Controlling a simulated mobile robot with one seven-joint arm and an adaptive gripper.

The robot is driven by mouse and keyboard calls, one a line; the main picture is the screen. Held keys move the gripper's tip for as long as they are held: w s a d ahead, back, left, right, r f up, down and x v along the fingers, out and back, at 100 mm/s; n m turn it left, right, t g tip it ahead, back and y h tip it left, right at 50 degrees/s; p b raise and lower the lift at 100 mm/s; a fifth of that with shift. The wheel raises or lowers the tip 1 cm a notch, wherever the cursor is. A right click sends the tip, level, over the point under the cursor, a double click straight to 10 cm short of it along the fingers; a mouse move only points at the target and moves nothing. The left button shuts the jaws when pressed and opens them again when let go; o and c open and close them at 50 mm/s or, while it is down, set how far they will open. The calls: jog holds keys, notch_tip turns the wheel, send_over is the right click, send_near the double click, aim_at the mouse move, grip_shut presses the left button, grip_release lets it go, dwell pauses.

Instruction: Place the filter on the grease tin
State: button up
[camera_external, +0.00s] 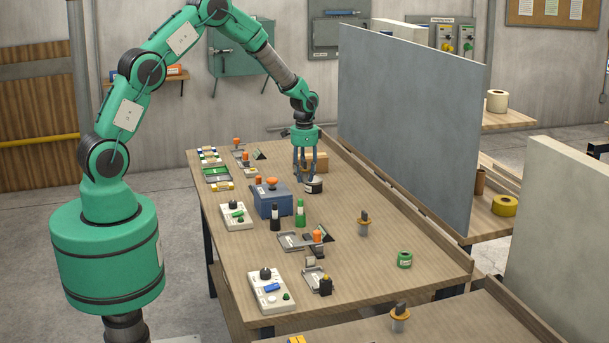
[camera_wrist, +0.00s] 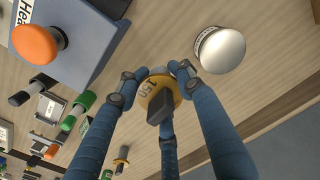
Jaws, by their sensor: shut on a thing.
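In the wrist view, my gripper (camera_wrist: 158,78) has its three blue fingers closed around the filter (camera_wrist: 163,93), a yellow disc marked 150 with a dark grip on top. The grease tin, a round tin with a shiny silver-white lid (camera_wrist: 220,50), stands upright on the table, apart from the filter, at the upper right of the fingers. The filter cannot be made out clearly there. Nothing visible rests on the tin's lid.
A blue box (camera_external: 270,203) with an orange knob stands left of the tin. A tall grey panel (camera_external: 410,130) borders the right side. Small bottles and fixtures crowd the table's left; the right front is mostly clear.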

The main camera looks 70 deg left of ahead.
jog(key=s+r+p, duration=0.1)
jog(key=s, duration=0.1)
jog(key=s+a+r+p, duration=0.1)
jog(key=s, duration=0.2)
jog(key=s+p, duration=0.1)
jog(key=s, duration=0.2)
jog(key=shift+s+a+r+p, duration=0.2)
jog(key=shift+a+r+p, duration=0.15)
jog(key=shift+r, duration=0.05)
jog(key=shift+w, duration=0.1)
send_near(314, 185)
jog(key=a, duration=0.1)
jog(key=a+f, duration=0.1)
jog(key=w+a, duration=0.1)
jog(key=shift+a+f, duration=0.25)
jog(key=shift+f, duration=0.05)
jog(key=shift+f, duration=0.1)
jog(key=shift+f, duration=1.65)
jog(key=shift+f, duration=0.2)
